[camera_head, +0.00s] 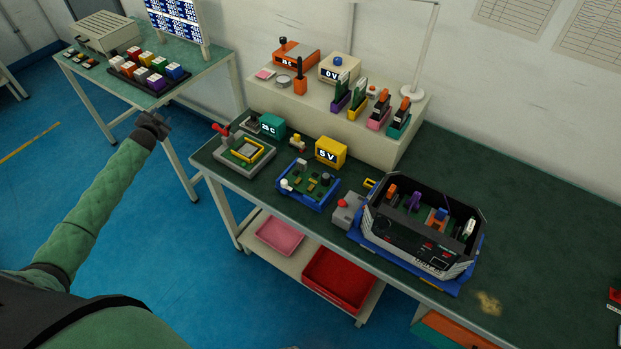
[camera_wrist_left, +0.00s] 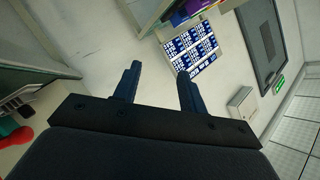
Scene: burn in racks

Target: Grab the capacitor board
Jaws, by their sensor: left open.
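Several upright circuit cards in coloured stands stand on the raised shelf, among them a purple one (camera_head: 340,95), a yellow one (camera_head: 358,98), a pink one (camera_head: 378,110) and a teal one (camera_head: 399,118). A green board with components (camera_head: 308,183) lies in a blue tray on the bench. I cannot tell which of these is the capacitor board. My left gripper (camera_head: 153,124) is in the air left of the bench, well apart from the boards. In the left wrist view its fingers (camera_wrist_left: 158,72) are open with nothing between them. My right gripper is not in view.
A black open-topped case (camera_head: 415,245) with cards inside stands on the green bench (camera_head: 530,225). A yellow 5 V block (camera_head: 330,152) and a grey fixture (camera_head: 244,155) are nearby. A side table (camera_head: 105,75) holds several coloured blocks. The bench's right part is mostly clear.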

